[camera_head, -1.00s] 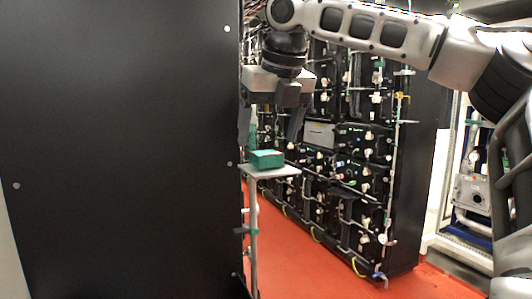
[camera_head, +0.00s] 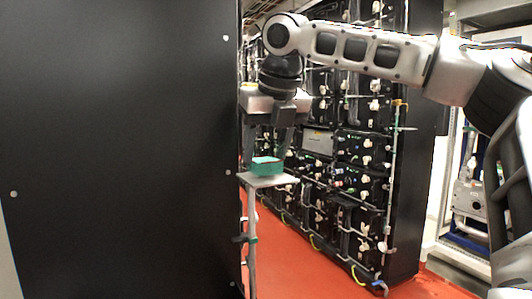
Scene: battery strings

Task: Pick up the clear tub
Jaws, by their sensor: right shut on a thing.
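A small teal-tinted tub (camera_head: 265,168) is at the small light-topped stand (camera_head: 283,181), just right of the black cabinet edge. Its colour looks green rather than clear. My right gripper (camera_head: 265,160) reaches down over it from above, with one finger at each side, shut on the tub. The left finger is partly against the dark cabinet edge in the picture. The tub's base is at the stand top, and I cannot tell whether there is a gap below it. My left gripper is not in view.
A large black cabinet (camera_head: 120,150) fills the left side. A rack of black battery units (camera_head: 360,150) with cables stands behind and to the right. The red floor (camera_head: 325,265) is open between the stand and the rack.

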